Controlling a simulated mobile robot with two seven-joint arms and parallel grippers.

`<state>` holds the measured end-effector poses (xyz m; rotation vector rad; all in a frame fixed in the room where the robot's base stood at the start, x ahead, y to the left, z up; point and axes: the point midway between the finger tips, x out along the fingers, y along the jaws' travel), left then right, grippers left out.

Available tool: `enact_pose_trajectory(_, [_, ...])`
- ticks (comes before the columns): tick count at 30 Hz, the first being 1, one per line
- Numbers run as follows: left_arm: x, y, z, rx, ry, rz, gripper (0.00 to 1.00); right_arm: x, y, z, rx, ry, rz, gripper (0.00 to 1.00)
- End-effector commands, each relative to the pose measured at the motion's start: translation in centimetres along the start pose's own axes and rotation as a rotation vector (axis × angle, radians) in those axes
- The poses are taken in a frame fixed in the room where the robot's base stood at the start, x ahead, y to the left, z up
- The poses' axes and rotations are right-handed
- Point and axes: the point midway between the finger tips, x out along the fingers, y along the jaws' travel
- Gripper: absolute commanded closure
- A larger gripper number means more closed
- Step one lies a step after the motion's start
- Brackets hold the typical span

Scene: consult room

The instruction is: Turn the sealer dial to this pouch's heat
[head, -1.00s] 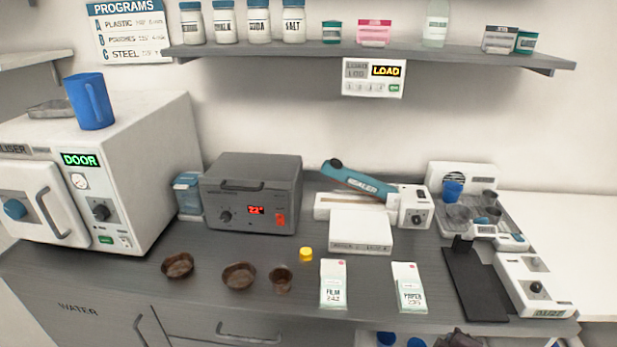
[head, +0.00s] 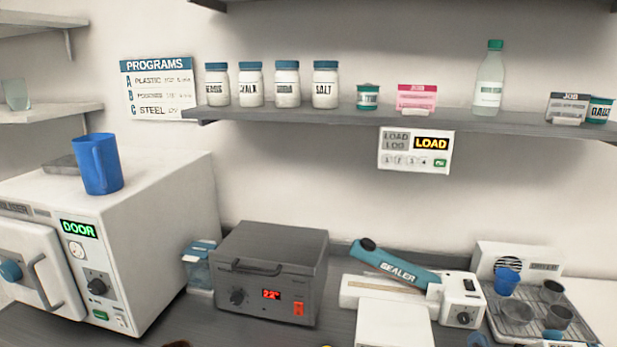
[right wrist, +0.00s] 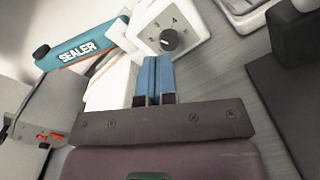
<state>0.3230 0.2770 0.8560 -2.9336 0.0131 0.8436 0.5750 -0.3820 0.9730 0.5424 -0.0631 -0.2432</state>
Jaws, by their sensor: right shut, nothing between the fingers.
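The sealer (head: 395,265) stands on the counter with its teal lever arm raised at a slant. Its dial (head: 463,318) is a dark knob on the white box at its right end. In the right wrist view the sealer's teal arm (right wrist: 82,47) is at upper left and the dial (right wrist: 169,40) is at top centre, with numbers around it; its exact setting is hard to read. My right gripper (right wrist: 154,62) is shut and empty, its blue fingers pointing toward the dial and appearing just below it. The pouches are outside the current views.
A grey unit (head: 270,272) with a red display stands left of the sealer. A rack tray with cups (head: 519,317) stands to its right. The white machine (head: 160,230) is at far left. A shelf (head: 350,121) with jars and a load panel (head: 416,151) are above.

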Motion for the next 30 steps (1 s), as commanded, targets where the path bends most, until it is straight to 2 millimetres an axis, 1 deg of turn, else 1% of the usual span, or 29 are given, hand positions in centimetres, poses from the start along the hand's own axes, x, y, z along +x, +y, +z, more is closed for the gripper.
enact_pose_trajectory(8, [0.0, -0.1, 0.5, 0.002, -0.005, -0.001, 0.57, 1.6, 0.1, 0.1, -0.025, 0.002, 0.014, 1.00])
enact_pose_trajectory(15, [0.3, -0.1, 0.8, 0.002, -0.003, -0.001, 0.57, 4.3, 0.1, 0.0, -0.023, 0.002, 0.014, 1.00])
enact_pose_trajectory(21, [0.7, 0.0, 1.0, 0.002, 0.003, -0.001, 0.57, 6.2, 0.1, 0.0, -0.021, 0.002, 0.013, 1.00])
enact_pose_trajectory(24, [0.9, 0.1, 0.9, 0.003, 0.007, 0.000, 0.57, 6.9, 0.2, 0.0, -0.021, 0.002, 0.013, 1.00])
enact_pose_trajectory(30, [0.9, 0.1, 0.9, 0.003, 0.008, 0.000, 0.57, 7.5, 0.2, 0.2, -0.021, 0.000, 0.013, 1.00])
